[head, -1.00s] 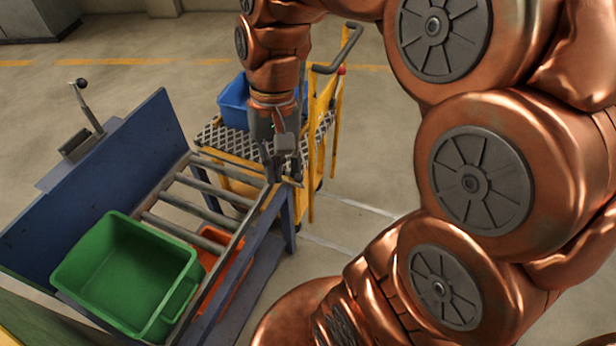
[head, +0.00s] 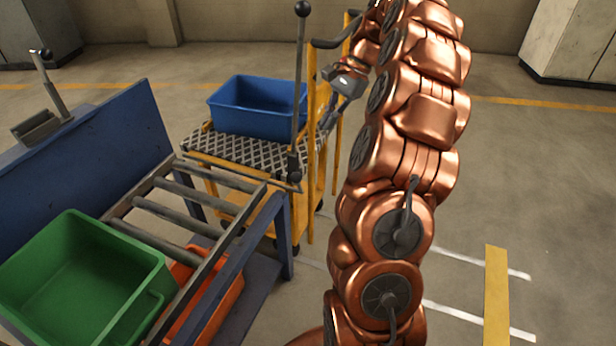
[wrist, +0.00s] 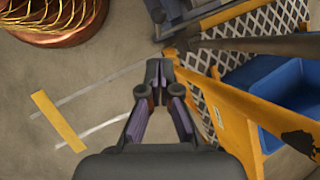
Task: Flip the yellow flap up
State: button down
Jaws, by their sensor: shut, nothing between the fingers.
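The yellow strip (head: 225,168) at the roller conveyor's far end, beside the cart's checkered deck, may be the flap; I cannot tell for sure. It appears to lie flat. A dark lever with a black knob (head: 303,9) stands upright by that end. My gripper (head: 325,122) is raised just right of the lever, beside the cart's yellow posts, and seems apart from both. In the wrist view my gripper (wrist: 160,76) has its fingertips together with nothing between them. A dark bar (wrist: 255,45) and the cart's yellow frame (wrist: 240,105) lie to its right.
A blue bin (head: 257,108) sits on the cart deck (head: 205,143). A green bin (head: 80,265) stands on the near end of the roller conveyor (head: 190,195), with an orange bin (head: 215,298) below. A blue side panel (head: 90,135) borders the conveyor. Floor at right is open.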

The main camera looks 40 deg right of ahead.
jog(key=d+f, duration=0.1)
jog(key=d+m, duration=0.1)
jog(key=shift+d+f+b, duration=0.3)
jog(key=shift+d+f, duration=0.05)
jog(key=shift+f, duration=0.05)
jog(key=s+a+r+b+x, duration=0.1)
jog(key=b+x, duration=0.3)
jog(key=x, duration=0.8)
jog(key=shift+w+a+f, duration=0.25)
jog(key=shift+w+a, duration=0.2)
jog(key=shift+a, duration=0.6)
jog(key=shift+a, duration=0.1)
jog(key=shift+s+a+t, duration=0.15)
jog(key=shift+t, duration=0.15)
